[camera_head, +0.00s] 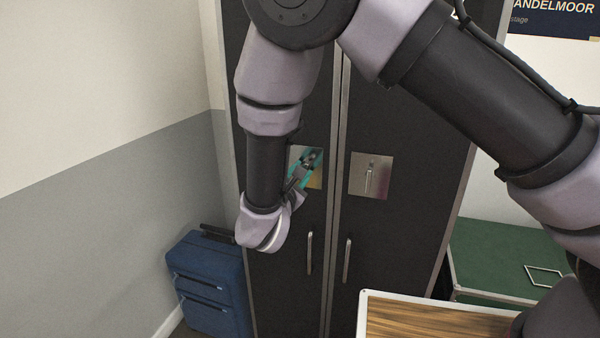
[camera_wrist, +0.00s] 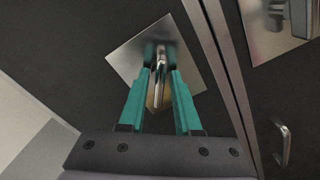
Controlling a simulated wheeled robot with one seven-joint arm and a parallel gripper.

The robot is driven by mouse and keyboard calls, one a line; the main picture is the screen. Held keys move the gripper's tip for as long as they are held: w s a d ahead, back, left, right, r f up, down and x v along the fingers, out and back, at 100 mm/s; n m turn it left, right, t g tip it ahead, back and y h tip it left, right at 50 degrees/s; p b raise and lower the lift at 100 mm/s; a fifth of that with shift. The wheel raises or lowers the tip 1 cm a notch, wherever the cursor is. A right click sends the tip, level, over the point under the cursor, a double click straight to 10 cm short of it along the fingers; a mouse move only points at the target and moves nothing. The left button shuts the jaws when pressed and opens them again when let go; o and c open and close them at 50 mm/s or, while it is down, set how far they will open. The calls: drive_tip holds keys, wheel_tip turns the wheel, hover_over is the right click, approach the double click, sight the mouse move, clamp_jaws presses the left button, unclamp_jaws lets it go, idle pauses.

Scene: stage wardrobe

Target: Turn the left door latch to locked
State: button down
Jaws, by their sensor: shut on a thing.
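The left door latch (camera_wrist: 160,66) is a metal lever on a square silver plate (camera_wrist: 126,57) on the left dark door. My gripper (camera_wrist: 160,75) has teal fingers and is shut on the latch lever, one finger on each side. In the head view my gripper (camera_head: 309,163) is at the left plate (camera_head: 316,181), and my wrist hides part of it. The lever's exact angle against the plate is hard to tell. The right door latch (camera_head: 368,180) hangs roughly upright on its own plate (camera_head: 383,165).
Vertical bar handles stand below the plates, one on the left door (camera_head: 310,253) and one on the right door (camera_head: 347,261). A blue suitcase (camera_head: 212,285) stands at lower left by the wall. A wooden-topped surface (camera_head: 435,325) and a green case (camera_head: 490,255) are at lower right.

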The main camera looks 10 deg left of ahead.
drive_tip(key=m, duration=1)
drive_tip(key=shift+d+f, duration=0.15)
drive_tip(key=shift+f, duration=0.1)
drive_tip(key=shift+m, duration=0.4)
drive_tip(key=c, duration=0.9)
unclamp_jaws()
drive_tip(key=shift+s, duration=0.1)
drive_tip(key=s, duration=1)
drive_tip(key=shift+s+a, duration=0.3)
drive_tip(key=shift+a, duration=0.1)
